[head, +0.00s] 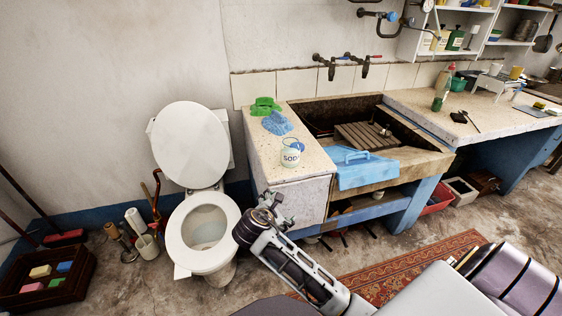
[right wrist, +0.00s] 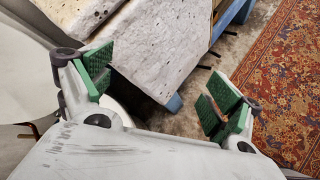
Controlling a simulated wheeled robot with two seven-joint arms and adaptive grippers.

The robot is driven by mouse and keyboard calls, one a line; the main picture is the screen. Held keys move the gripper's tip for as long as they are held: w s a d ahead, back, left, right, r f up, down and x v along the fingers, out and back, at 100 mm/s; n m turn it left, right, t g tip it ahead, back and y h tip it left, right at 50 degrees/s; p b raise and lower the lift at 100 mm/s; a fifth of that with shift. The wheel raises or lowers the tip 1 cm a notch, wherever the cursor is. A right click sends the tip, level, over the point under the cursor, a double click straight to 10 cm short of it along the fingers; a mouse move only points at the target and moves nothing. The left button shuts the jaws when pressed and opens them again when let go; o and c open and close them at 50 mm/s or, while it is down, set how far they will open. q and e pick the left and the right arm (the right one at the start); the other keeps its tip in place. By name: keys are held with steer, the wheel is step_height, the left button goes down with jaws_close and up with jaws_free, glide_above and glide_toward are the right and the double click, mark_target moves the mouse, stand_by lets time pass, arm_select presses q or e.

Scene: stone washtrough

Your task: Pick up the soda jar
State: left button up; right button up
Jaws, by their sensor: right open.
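The soda jar (head: 290,157) is a small white jar with dark lettering. It stands upright on the stone ledge left of the basin, near the ledge's front edge, in the head view. A thin blue loop shows at its top right. My right gripper (head: 274,208) is below and in front of the jar, apart from it, beside the ledge's front face. In the right wrist view my right gripper (right wrist: 162,90) is open, its green-padded fingers wide apart with nothing between them. The jar does not show in that view. My left gripper is not in view.
A blue cloth (head: 277,123) and a green item (head: 264,106) lie behind the jar on the ledge (head: 263,150). The toilet (head: 204,230) stands close on the left. A patterned rug (head: 420,268) covers the floor.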

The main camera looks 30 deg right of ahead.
mark_target(287, 157)
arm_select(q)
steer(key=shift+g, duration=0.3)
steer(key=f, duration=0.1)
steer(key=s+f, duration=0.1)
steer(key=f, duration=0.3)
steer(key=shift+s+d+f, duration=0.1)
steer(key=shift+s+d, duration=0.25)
arm_select(e)
steer(key=w+r+n+h, duration=0.2)
steer(key=r+n, duration=0.1)
steer(key=r, duration=0.3)
steer(key=w+r+n+t+h, duration=0.1)
steer(key=w+r+n+h, duration=0.2)
steer(key=r, duration=0.4)
steer(key=shift+w+d, duration=0.2)
steer(key=shift+d, duration=0.25)
arm_select(q)
steer(key=shift+b, duration=0.3)
arm_select(e)
steer(key=shift+d, duration=0.1)
steer(key=b+x, duration=0.1)
steer(key=x, duration=0.7)
steer(key=shift+w+b, duration=0.2)
steer(key=shift+b, duration=0.2)
steer(key=shift+w+d, duration=0.1)
steer(key=shift+d, duration=0.05)
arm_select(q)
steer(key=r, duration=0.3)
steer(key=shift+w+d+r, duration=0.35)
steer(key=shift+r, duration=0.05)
